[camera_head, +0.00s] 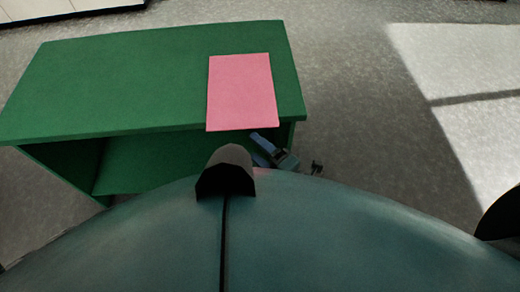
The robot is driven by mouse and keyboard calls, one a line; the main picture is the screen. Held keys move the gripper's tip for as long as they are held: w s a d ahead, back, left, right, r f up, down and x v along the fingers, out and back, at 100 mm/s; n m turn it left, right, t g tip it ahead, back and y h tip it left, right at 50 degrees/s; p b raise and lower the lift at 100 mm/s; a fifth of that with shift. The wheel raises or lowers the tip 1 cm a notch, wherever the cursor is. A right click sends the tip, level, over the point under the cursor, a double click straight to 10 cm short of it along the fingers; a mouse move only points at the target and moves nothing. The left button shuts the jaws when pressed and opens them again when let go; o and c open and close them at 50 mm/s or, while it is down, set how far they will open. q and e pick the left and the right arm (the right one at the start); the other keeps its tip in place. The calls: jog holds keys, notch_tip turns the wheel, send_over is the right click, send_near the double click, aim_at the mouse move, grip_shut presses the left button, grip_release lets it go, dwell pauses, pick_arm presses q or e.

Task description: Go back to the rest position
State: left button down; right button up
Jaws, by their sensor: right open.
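A pink sheet (241,92) lies flat on the green table (120,80), near its right end, and reaches its near edge. My right gripper (317,167) is small in view, just off the table's near right corner. It is open with nothing visible between its fingers, and it is apart from the sheet. Part of its arm is hidden behind my own body at the bottom. My left gripper is not in view.
The green table has an open shelf space (140,165) under its top on the near side. Grey floor (350,110) is clear to the right, with a bright patch of light. A white cabinet front (40,8) stands at the top left.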

dwell(0.3)
pick_arm(q)
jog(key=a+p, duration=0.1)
jog(key=p, duration=0.2)
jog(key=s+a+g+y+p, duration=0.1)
jog(key=p, duration=0.2)
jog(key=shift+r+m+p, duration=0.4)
pick_arm(e)
jog(key=s+d+r+m+g+h, duration=0.2)
jog(key=s+d+m+h, duration=0.5)
jog(key=m, duration=1.5)
jog(key=s+d+g, duration=0.1)
jog(key=s+d, duration=0.2)
jog(key=shift+d, duration=0.35)
